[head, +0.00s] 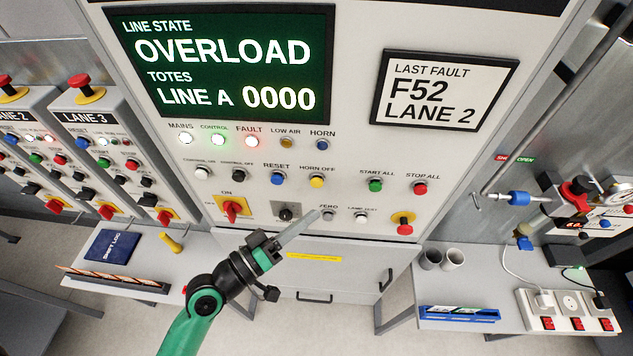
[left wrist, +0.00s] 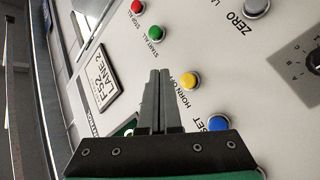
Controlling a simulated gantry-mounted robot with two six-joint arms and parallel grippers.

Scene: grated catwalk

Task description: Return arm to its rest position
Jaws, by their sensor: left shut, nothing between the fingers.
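My left arm comes in from the bottom of the head view, with a green link and a black wrist. My left gripper (head: 312,214) points up and right at the control cabinet (head: 350,150). Its grey fingers are together and empty, with the tips in front of the panel near the ZERO button (head: 328,215). I cannot tell whether they touch the panel. In the left wrist view the closed fingers (left wrist: 159,72) show beside the yellow HORN OFF button (left wrist: 190,81). My right gripper is not in view.
The cabinet has a green screen (head: 230,65) reading OVERLOAD and rows of buttons. Lane boxes (head: 95,140) stand at left. A side table holds a blue shift log (head: 112,246). At right are cups (head: 430,260), a power strip (head: 568,310) and valves (head: 575,190).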

